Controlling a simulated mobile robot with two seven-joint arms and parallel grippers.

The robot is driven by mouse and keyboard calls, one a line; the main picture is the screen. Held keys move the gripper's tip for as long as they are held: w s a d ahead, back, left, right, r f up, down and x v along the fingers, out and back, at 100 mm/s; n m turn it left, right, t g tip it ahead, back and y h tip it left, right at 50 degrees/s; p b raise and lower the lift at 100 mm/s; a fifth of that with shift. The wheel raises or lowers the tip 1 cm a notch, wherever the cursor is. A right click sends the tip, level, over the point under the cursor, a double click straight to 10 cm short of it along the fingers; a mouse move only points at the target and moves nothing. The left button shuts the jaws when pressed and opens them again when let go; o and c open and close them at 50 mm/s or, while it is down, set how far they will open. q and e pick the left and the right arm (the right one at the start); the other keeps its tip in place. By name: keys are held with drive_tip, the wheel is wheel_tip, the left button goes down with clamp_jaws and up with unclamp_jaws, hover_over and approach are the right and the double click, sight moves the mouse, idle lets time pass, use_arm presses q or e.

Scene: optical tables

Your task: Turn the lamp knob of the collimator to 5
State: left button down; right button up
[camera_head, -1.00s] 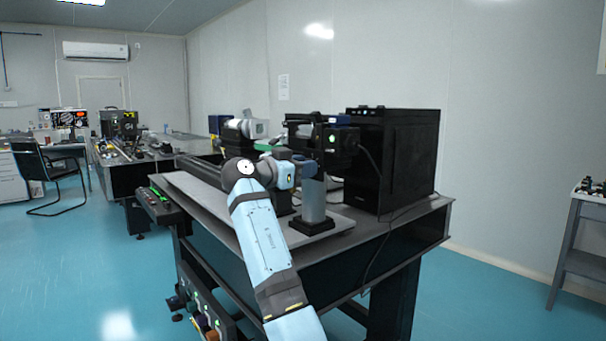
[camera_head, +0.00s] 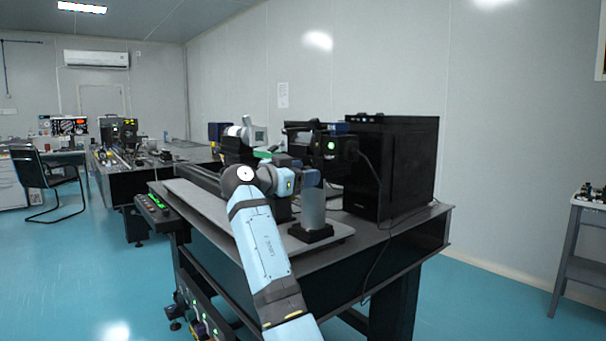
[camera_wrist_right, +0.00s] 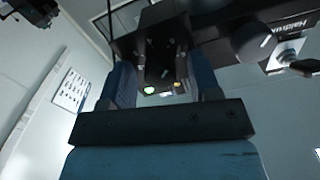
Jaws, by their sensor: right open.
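A black instrument with a round green light (camera_head: 331,145), apparently part of the collimator, stands above the table beside the tall black box. My right gripper (camera_head: 312,178) is just below and left of it, partly hidden by my wrist. In the right wrist view the open fingers (camera_wrist_right: 163,82) stand on either side of a small black block (camera_wrist_right: 158,65) with green and yellow lights; contact cannot be told. A dark round knob with a white mark (camera_wrist_right: 259,42) lies right of the fingers, outside them. Its number cannot be read. My left gripper is out of view.
A tall black box (camera_head: 410,170) stands right of the instrument. A grey post (camera_head: 313,212) on a black base rises close beside my wrist from the grey plate (camera_head: 340,233) on the table. A silver switch (camera_wrist_right: 289,50) sits right of the knob. The floor in front is clear.

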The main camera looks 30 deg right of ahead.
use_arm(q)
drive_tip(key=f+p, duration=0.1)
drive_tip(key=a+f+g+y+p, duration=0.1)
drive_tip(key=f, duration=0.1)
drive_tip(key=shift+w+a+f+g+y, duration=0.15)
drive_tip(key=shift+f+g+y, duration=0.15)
use_arm(e)
drive_tip(key=s+a, duration=0.1)
drive_tip(key=a, duration=1.2)
drive_tip(key=shift+a, duration=0.35)
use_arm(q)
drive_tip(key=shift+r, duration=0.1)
